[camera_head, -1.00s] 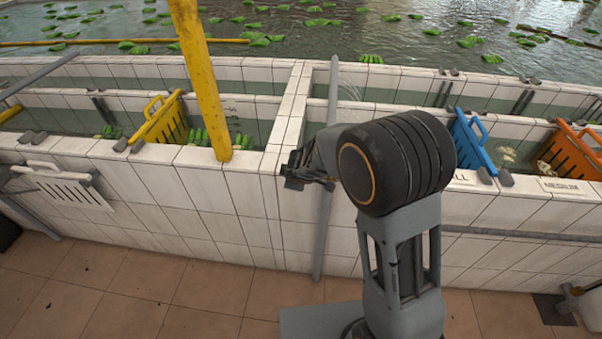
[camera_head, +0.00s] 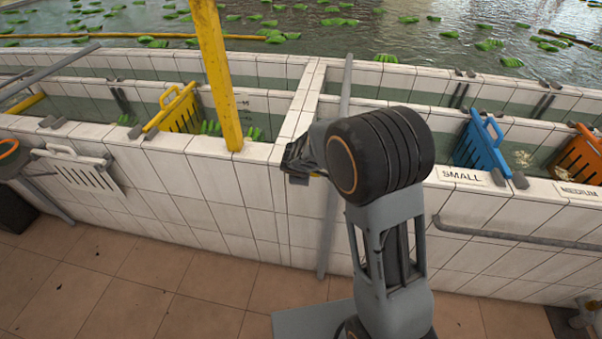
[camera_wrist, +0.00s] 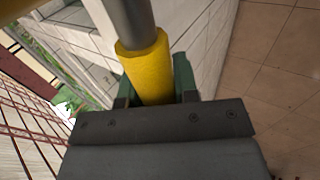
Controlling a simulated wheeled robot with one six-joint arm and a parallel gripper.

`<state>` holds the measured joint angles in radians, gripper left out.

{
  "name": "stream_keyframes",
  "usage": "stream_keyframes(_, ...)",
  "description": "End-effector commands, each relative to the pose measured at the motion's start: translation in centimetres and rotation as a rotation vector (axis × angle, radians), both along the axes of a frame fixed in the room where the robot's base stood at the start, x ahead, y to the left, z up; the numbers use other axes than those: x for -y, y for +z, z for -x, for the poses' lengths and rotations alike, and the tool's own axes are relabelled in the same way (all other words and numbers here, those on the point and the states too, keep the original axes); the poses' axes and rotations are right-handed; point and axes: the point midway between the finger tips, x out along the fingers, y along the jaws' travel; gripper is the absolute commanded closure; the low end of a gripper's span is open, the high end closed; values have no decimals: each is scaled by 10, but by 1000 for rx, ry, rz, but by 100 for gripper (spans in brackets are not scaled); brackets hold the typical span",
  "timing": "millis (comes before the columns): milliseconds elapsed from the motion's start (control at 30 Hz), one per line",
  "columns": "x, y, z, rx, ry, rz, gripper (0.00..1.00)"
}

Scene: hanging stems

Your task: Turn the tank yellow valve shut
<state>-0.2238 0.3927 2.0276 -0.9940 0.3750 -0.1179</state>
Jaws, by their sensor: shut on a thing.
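In the wrist view, a yellow sleeve (camera_wrist: 146,70) on a grey bar (camera_wrist: 128,18) lies between the green fingers of my gripper (camera_wrist: 152,88). The gripper is shut on this yellow handle. It looks like the yellow valve's lever, though the valve body is not clearly visible. In the head view, my gripper (camera_head: 299,160) is beside the white-tiled tank wall, just right of a thick yellow post (camera_head: 218,75). The yellow handle cannot be made out there.
Tiled tanks with a white wall (camera_head: 235,200) run across the view. A white slotted panel (camera_head: 82,172) hangs at left. The tiled floor (camera_head: 150,290) in front is mostly clear.

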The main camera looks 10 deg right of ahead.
Motion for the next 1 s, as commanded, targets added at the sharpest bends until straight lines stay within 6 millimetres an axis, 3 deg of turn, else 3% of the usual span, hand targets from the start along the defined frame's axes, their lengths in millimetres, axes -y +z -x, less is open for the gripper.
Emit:
stream_keyframes(167, 1, -2, 1, -5, 1, 5, 100)
stream_keyframes(200, 1, -2, 1, -6, 2, 6, 68)
stream_keyframes(267, 0, -2, 1, -5, 3, 5, 62)
stream_keyframes(633, -2, 7, 5, -1, 4, 3, 61)
stream_keyframes(1000, -16, 66, 41, 1, 4, 2, 61)
